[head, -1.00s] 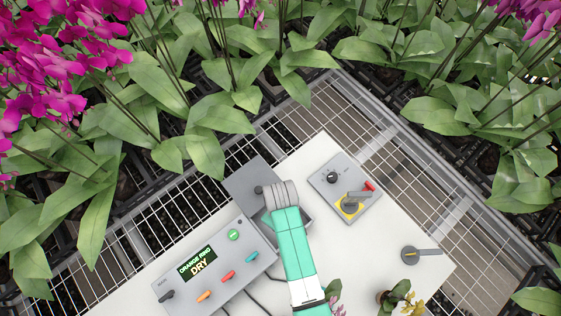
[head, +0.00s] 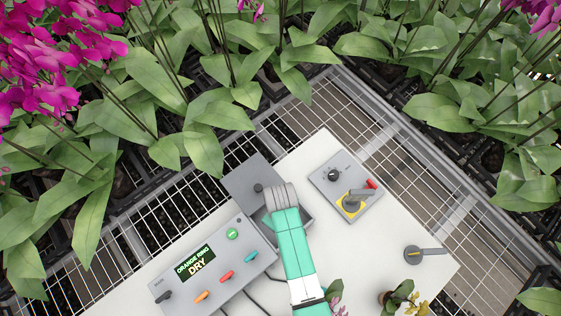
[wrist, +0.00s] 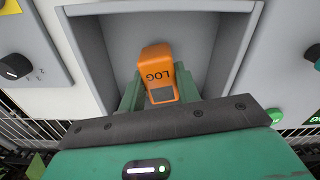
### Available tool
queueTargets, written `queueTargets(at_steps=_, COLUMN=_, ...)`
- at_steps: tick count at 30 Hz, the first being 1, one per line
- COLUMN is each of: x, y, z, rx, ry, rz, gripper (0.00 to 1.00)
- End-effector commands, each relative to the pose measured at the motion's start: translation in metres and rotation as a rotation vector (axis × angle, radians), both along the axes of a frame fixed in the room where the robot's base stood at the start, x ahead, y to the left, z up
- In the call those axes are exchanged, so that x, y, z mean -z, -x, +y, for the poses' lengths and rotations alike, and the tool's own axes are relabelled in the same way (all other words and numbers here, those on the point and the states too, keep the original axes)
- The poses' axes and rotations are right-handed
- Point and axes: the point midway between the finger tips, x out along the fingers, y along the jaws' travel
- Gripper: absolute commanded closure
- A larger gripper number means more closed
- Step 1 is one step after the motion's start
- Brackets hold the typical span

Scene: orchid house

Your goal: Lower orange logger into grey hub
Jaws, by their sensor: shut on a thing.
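The orange logger (wrist: 158,75), marked LOG and with a dark window, is held between the two green fingers of my gripper (wrist: 158,88) in the wrist view. My gripper is shut on it. Behind the logger is the open inside of the grey hub (wrist: 105,50), with its walls around the logger in this view. I cannot tell how deep the logger is or whether it touches the hub. In the head view my arm covers the logger and much of the grey hub (head: 304,222). A grey lid (head: 245,178) with a dark knob lies beside the hub's opening.
A control panel (head: 222,262) with a display reading ORANGE RING DRY and coloured levers stands left of my arm. A grey box (head: 333,192) with a knob and a yellow-based lever is at right. A round dial (head: 412,253) and small potted plant (head: 397,295) stand on the white table.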

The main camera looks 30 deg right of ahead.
Motion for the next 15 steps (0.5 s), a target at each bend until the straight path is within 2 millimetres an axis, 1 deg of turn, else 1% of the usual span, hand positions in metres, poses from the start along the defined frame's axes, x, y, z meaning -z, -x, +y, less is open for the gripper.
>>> queueTargets(at_steps=8, x=0.0006, y=0.0000, z=0.0000, rx=0.000, ry=0.000, rz=0.000, gripper=0.91)
queueTargets(at_steps=15, x=0.0058, y=0.0005, z=0.0001, rx=0.000, ry=-0.001, rz=0.001, gripper=0.91)
